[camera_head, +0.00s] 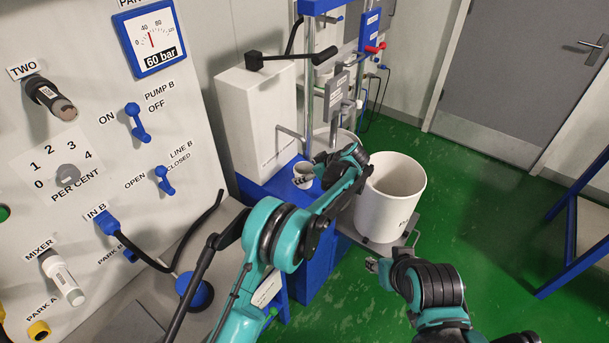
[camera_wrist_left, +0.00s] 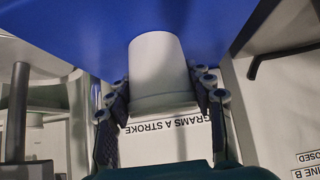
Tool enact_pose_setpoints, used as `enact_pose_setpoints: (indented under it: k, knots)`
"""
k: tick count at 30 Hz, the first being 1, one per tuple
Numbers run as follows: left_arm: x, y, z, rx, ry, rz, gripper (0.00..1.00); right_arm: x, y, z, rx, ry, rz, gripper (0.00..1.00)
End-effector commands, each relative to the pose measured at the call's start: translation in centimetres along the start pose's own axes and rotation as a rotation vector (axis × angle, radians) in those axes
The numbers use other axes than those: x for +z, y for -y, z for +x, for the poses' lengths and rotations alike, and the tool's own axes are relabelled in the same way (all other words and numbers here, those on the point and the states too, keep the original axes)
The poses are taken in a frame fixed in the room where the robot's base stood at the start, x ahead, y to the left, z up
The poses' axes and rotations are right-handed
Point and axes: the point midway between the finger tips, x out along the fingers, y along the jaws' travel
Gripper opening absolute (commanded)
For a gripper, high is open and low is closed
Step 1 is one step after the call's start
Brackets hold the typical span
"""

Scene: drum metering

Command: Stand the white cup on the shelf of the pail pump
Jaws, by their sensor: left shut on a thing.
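The white cup (camera_head: 303,172) is over the blue shelf (camera_head: 262,190) of the pail pump, in front of its white box (camera_head: 258,122). My left gripper (camera_head: 318,170) is at the cup's right side. In the left wrist view, the cup (camera_wrist_left: 158,68) sits between the two fingers of the left gripper (camera_wrist_left: 162,88), with blue surface (camera_wrist_left: 70,30) beyond it. I cannot tell whether the cup's base touches the shelf. My right gripper (camera_head: 373,265) is low, below the white pail, its fingers too small to judge.
A large white pail (camera_head: 392,200) stands right of the left gripper on a grey plate. A control panel (camera_head: 100,150) with knobs and levers fills the left. A black hose loops in front of it. Green floor is free at right, near a blue-legged table (camera_head: 572,240).

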Motion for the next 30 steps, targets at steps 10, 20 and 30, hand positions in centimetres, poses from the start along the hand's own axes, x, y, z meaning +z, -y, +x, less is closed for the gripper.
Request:
enact_pose_setpoints:
  k: [10, 20, 30]
  knots:
    - [0.1, 0.0, 0.1, 0.000, 0.000, 0.000, 0.73, 0.1, 0.0, 0.1, 0.000, 0.000, 0.000, 0.40]
    - [-0.3, 0.0, -3.3, 0.001, 0.000, 0.002, 0.73, -0.8, 0.0, -1.1, 0.000, 0.000, 0.000, 0.40]
    - [-0.2, 0.0, -10.4, 0.001, 0.000, 0.002, 0.73, -1.9, 0.0, -2.7, 0.000, 0.000, 0.000, 0.40]
